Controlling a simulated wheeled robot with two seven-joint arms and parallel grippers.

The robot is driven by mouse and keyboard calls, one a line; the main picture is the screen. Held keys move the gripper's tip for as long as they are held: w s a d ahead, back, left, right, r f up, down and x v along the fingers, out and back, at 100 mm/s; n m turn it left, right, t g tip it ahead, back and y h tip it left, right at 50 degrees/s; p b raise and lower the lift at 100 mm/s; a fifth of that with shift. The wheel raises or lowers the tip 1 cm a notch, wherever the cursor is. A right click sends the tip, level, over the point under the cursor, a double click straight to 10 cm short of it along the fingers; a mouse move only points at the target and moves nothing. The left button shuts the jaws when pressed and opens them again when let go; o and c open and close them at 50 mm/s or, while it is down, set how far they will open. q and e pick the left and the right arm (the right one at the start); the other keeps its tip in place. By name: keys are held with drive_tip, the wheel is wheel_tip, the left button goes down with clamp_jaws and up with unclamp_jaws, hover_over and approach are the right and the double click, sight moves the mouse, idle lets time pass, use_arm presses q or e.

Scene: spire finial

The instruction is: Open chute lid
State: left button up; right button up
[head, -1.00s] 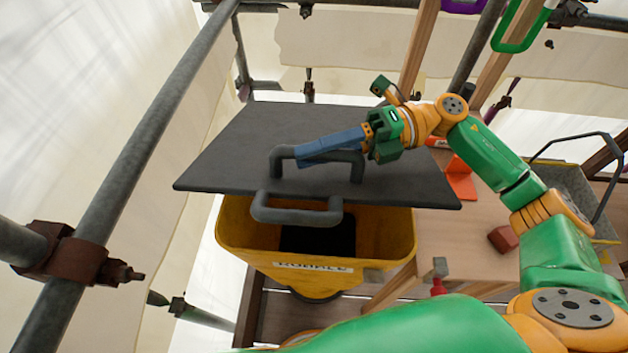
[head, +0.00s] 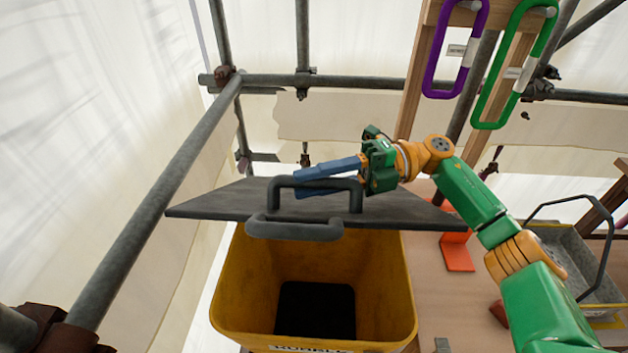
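The chute lid (head: 230,198) is a flat dark grey panel above the yellow chute (head: 232,290). It is tilted, its near edge raised clear of the chute mouth, and the dark opening shows below. A dark handle (head: 314,184) stands on its top face, and a second handle (head: 294,230) is at its near edge. My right gripper (head: 302,178) reaches in from the right with its blue fingers at the top handle, one passing behind the bar. The fingers look parted; whether they touch the handle I cannot tell. My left gripper is out of view.
A scaffold pole (head: 150,200) runs along the left. A purple carabiner (head: 432,75) and a green carabiner (head: 485,100) hang at the upper right. A grey tray (head: 560,250) with a dark handle and an orange piece (head: 457,255) are at the right.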

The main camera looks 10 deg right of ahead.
sight(354, 203)
drive_tip(key=o, duration=0.3)
drive_tip(key=shift+o, duration=0.2)
drive_tip(key=d, duration=0.1)
drive_tip(key=d+b, duration=0.1)
drive_tip(key=b, duration=0.1)
drive_tip(key=shift+w+d+f, duration=0.25)
drive_tip(key=shift+d+f, duration=0.05)
drive_tip(key=shift+d, duration=0.1)
drive_tip(key=d, duration=0.2)
drive_tip(key=d+b, duration=0.1)
drive_tip(key=d, duration=0.1)
drive_tip(key=shift+d+r+b, duration=0.2)
drive_tip(key=shift+d+b, duration=0.05)
drive_tip(key=shift+b, duration=0.05)
drive_tip(key=shift+a, duration=0.1)
